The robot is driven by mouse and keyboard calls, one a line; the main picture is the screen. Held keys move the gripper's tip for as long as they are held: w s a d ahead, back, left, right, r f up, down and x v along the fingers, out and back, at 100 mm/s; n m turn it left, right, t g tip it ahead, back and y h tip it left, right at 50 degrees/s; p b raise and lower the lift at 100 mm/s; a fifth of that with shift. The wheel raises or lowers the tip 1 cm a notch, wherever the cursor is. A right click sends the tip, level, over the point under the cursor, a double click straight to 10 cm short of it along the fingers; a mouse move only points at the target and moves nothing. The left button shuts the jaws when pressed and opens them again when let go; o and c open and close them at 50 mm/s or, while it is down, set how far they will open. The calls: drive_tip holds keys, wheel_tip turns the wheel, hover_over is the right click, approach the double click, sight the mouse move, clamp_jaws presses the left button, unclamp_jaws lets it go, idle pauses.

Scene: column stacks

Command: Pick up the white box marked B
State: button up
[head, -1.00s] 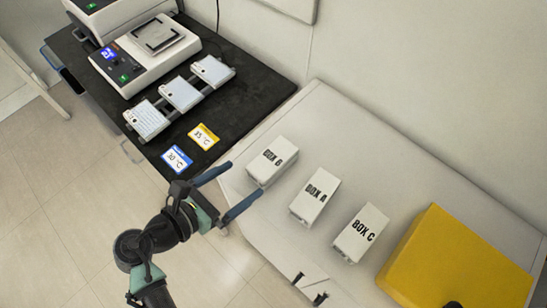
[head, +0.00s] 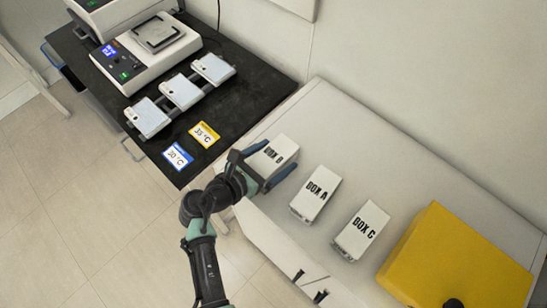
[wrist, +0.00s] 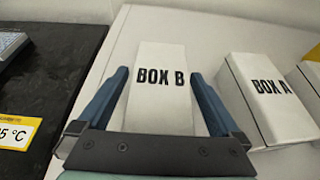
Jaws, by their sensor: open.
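The white box marked B (head: 275,152) lies on the light table, the leftmost in a row of three white boxes. In the wrist view, box B (wrist: 160,92) sits between the two open fingers of my gripper (wrist: 166,95), its label "BOX B" readable. Narrow gaps seem to show between the fingers and the box sides. In the head view my gripper (head: 266,168) is over the near end of box B, one finger on each side. The near end of the box is hidden behind my gripper.
The white box A (head: 316,192) stands close to the right of box B, and box C (head: 361,231) beyond it. A yellow block (head: 455,262) is at the far right. A black bench (head: 262,82) with devices adjoins on the left.

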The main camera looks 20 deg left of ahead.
drive_tip(key=c, duration=1.6)
